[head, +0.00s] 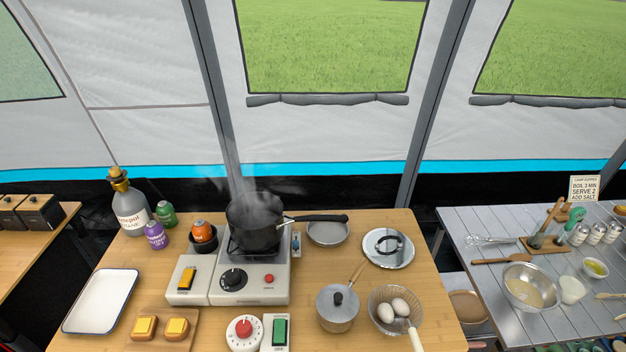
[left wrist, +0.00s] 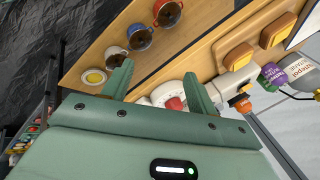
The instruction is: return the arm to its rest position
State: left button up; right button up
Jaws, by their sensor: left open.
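My left gripper (left wrist: 156,84) shows in the left wrist view as two green fingers spread apart with nothing between them. It is open, with the wooden table (left wrist: 150,50) and a white and red dial (left wrist: 173,102) behind the fingers. Neither arm shows in the head view. My right gripper is not in either view.
A grey slatted table (head: 480,235) stands at the right.

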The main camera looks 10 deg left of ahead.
pick_arm(q)
jog(key=s+d+f+g+h+b, duration=0.15)
jog(key=s+f, duration=0.25)
jog(key=f, duration=0.9)
jog(key=s+f+n+g+h+b, duration=0.1)
jog(key=s+f+n+g+b, duration=0.2)
jog(key=s+f, duration=1.5)
jog(key=shift+s+f+b, duration=0.15)
jog(key=shift+s+b, duration=0.15)
jog(key=shift+s, duration=0.55)
jog(key=shift+a, duration=0.1)
